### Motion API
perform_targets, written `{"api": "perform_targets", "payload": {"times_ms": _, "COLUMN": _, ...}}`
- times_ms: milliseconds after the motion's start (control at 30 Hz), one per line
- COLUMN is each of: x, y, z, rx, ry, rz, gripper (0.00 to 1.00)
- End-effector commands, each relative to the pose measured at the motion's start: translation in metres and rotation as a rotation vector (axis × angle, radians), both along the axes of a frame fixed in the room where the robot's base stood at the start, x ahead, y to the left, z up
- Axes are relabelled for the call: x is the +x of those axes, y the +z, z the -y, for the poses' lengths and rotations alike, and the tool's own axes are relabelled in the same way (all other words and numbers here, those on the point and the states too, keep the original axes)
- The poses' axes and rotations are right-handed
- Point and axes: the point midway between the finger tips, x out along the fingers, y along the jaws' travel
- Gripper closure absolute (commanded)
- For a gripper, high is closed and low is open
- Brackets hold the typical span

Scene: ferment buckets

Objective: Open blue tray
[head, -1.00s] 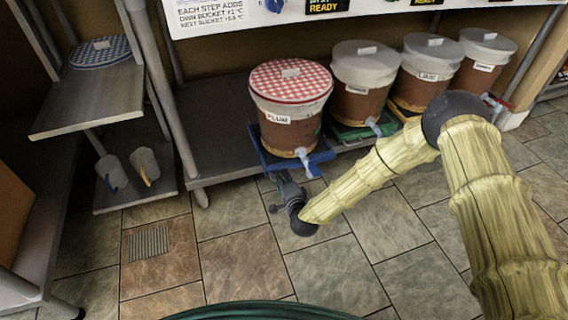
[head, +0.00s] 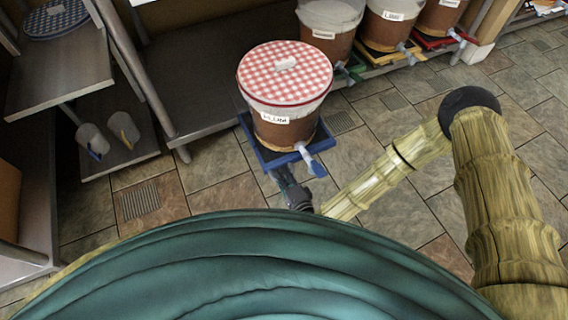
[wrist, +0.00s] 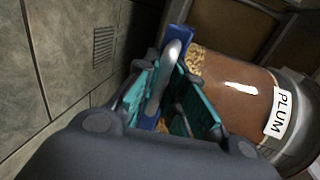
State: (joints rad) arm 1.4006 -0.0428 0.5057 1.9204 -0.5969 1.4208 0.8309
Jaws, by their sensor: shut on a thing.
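The blue tray (head: 262,157) juts out from the low shelf over the tiled floor. The plum bucket (head: 285,95), brown with a red checked cover and a blue-handled tap, stands upright on it. In the head view my gripper (head: 284,176) is at the tray's front edge. The wrist view shows my gripper (wrist: 158,92) with its teal fingers shut around the tray's grey handle bar. The blue tray's edge (wrist: 177,40) shows just beyond the bar, and the plum label (wrist: 279,112) is at the right. Part of the tray is hidden under the bucket.
Several other brown buckets (head: 330,30) stand in a row on the shelf to the right. A metal shelf unit (head: 60,75) with two small jugs (head: 123,128) stands at the left. A floor drain (head: 140,201) lies in front. The tiled floor (head: 400,205) is clear.

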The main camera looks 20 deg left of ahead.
Motion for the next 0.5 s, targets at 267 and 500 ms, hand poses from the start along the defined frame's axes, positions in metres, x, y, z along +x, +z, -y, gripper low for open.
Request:
{"api": "perform_targets", "payload": {"times_ms": 267, "x": -0.0122, "y": 0.0001, "z": 0.0006, "rx": 0.002, "ry": 0.015, "rz": -0.005, "gripper": 1.0}}
{"api": "perform_targets", "payload": {"times_ms": 500, "x": -0.0124, "y": -0.0001, "z": 0.0007, "rx": 0.001, "ry": 0.015, "rz": -0.006, "gripper": 1.0}}
